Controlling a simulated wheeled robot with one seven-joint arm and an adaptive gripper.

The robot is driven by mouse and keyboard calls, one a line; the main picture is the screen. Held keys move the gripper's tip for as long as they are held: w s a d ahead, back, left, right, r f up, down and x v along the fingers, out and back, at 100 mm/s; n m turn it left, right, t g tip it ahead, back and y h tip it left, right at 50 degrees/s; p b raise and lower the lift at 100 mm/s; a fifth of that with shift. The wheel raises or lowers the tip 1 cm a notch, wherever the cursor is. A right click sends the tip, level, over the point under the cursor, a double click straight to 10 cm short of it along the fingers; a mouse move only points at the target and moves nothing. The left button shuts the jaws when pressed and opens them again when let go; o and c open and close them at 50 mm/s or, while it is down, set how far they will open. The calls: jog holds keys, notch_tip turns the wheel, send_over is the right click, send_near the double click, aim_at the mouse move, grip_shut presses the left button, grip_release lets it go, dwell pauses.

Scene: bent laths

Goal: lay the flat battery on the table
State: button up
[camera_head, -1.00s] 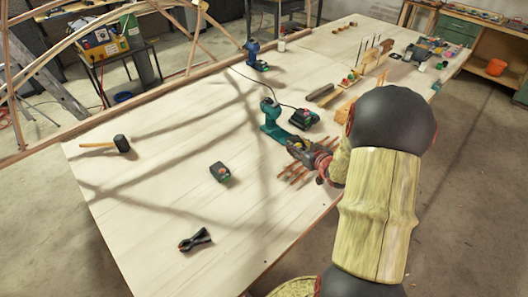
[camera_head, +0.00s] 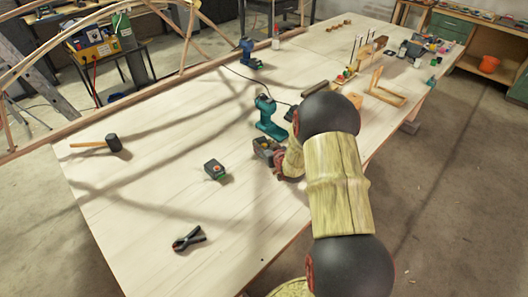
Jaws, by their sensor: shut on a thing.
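My gripper (camera_head: 279,160) is at the table's middle right, mostly hidden by my own arm. It is shut on a dark grey block (camera_head: 266,147), which looks like the flat battery. The block is just in front of the teal drill (camera_head: 268,119), over the wooden table (camera_head: 150,210). I cannot tell whether it touches the table top. Another dark battery (camera_head: 215,170), with green and red on it, lies on the table to the left of my gripper.
A black mallet (camera_head: 113,143) and a black clamp (camera_head: 188,239) lie on the left and front of the table. A blue drill (camera_head: 250,54) stands farther back. A dark charger (camera_head: 291,113) is partly hidden behind my arm. The table between mallet and clamp is bare.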

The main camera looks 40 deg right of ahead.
jog(key=shift+f+b, duration=0.3)
jog(key=shift+f, duration=1.25)
jog(key=shift+f, duration=0.2)
jog(key=o, duration=1.5)
jog(key=shift+r, duration=0.15)
